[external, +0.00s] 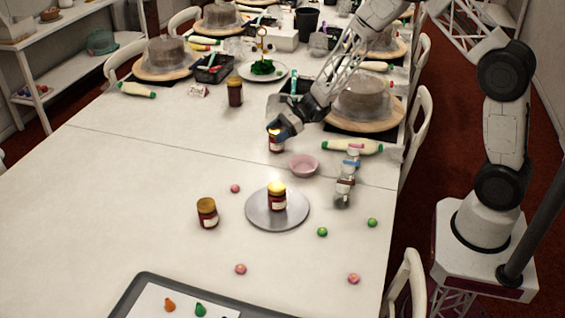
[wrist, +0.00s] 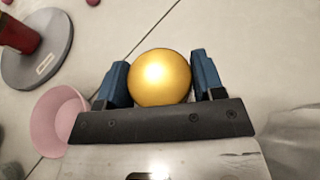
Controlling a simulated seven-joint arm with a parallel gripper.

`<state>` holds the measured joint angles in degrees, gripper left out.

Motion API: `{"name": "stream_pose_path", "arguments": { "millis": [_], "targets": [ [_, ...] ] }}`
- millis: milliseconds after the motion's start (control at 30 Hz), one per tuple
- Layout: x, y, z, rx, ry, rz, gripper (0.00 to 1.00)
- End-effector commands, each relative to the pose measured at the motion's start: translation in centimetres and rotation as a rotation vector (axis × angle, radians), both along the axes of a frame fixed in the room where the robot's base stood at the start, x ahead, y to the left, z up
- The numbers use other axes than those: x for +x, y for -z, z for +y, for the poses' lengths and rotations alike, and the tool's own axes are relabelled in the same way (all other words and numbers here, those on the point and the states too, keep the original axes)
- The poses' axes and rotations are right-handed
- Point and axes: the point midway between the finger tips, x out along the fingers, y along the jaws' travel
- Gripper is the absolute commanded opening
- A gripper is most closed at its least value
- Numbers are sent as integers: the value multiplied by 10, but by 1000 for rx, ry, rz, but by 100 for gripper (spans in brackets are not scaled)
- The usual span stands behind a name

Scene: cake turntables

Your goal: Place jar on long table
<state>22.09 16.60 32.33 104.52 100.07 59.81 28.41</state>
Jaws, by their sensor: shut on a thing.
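My gripper (external: 278,130) is shut on a jar (external: 276,145) with a gold lid and dark red body. In the wrist view the jar's gold lid (wrist: 161,76) sits between the blue fingers of my gripper (wrist: 162,82). The jar is upright at the long table (external: 120,170); I cannot tell whether its base touches the surface. Another jar (external: 277,198) stands on a grey round turntable (external: 262,222), a third jar (external: 207,213) stands on the table to its left, and another dark jar (external: 235,92) stands farther back.
A pink bowl (external: 303,165) stands close to the held jar, also in the wrist view (wrist: 58,120). A cake under a cover (external: 362,100) and a piping bag (external: 350,147) are to the right. Small coloured balls lie near the turntable. The table's left part is clear.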

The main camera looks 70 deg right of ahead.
Motion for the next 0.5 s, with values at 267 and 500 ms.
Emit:
{"name": "stream_pose_path", "arguments": {
  "millis": [267, 500],
  "targets": [
    [0, 1, 0, 0, 0, 0, 33],
    [0, 3, 0, 0, 0, 0, 82]
  ]
}}
